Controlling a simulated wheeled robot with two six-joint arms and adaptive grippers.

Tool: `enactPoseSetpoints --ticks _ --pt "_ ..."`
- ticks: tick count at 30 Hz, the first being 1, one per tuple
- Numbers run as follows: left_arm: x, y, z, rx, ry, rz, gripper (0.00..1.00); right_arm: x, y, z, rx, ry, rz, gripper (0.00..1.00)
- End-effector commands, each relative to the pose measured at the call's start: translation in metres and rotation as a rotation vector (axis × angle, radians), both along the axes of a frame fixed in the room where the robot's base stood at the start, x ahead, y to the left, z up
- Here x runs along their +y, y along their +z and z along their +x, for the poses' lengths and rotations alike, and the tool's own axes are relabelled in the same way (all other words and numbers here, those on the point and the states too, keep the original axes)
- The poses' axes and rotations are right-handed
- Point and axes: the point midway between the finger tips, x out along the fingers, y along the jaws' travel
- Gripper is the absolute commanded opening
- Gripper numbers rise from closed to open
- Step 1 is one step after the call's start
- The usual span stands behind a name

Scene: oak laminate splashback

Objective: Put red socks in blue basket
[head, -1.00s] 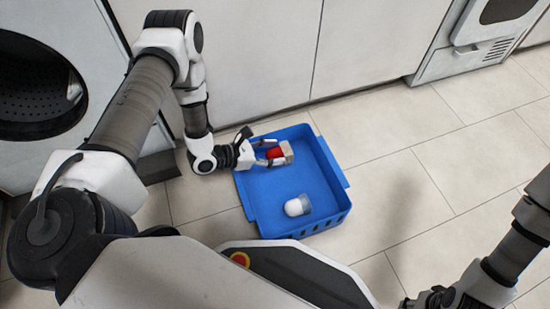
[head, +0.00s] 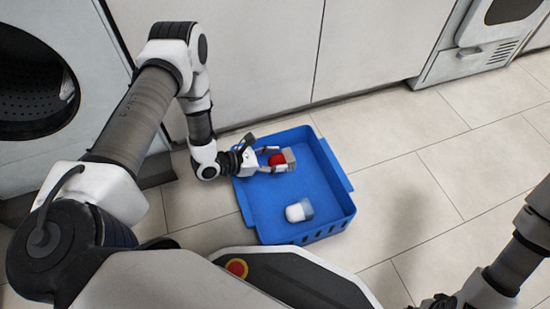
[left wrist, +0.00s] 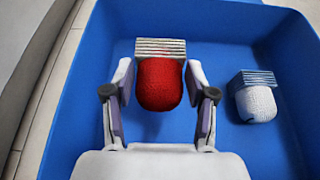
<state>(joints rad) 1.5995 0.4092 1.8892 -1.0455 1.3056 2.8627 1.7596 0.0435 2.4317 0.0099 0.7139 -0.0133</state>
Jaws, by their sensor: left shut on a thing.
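The blue basket (head: 335,192) stands on the tiled floor in the middle of the head view, and its blue wall (left wrist: 55,140) surrounds the left wrist view. My left gripper (head: 275,160) reaches into its far left part, shut on the red socks (left wrist: 160,85). They form a rounded red bundle with a grey ribbed band, between the two fingers; the red also shows in the head view (head: 277,159). I cannot tell whether the bundle touches the basket floor. My right gripper (head: 440,300) is at the bottom edge, partly cut off, its jaws unclear.
A white bundle with a grey ribbed band (head: 298,211) lies in the near part of the basket. A front-loading machine (head: 40,85) stands at left, white cabinets (head: 250,60) behind. The floor right of the basket (head: 430,190) is clear.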

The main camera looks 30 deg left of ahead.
Motion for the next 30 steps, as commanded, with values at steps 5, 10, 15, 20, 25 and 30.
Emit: enactPoseSetpoints --ticks 5,10,15,20,25,30 --pt "0.0 -0.001 0.0 0.001 0.0 0.002 0.81 0.0 0.0 0.0 -0.001 0.0 0.0 0.4" --pt "0.0 -0.001 0.0 0.002 0.0 0.002 0.81 0.0 0.0 0.0 0.0 0.0 0.0 0.4" --pt "0.0 0.001 -0.001 0.002 0.0 0.002 0.81 0.0 0.002 0.0 0.001 0.0 0.0 0.4" --pt "0.006 0.02 -0.005 0.003 0.004 0.002 0.81 0.0 0.024 -0.005 0.014 -0.006 0.003 0.4" --pt "0.034 0.041 -0.037 0.005 0.007 0.001 0.81 0.001 0.055 -0.012 0.033 -0.016 0.006 0.4" --pt "0.06 0.055 -0.067 0.003 0.005 0.001 0.81 0.001 0.076 -0.014 0.037 -0.01 0.007 0.4"
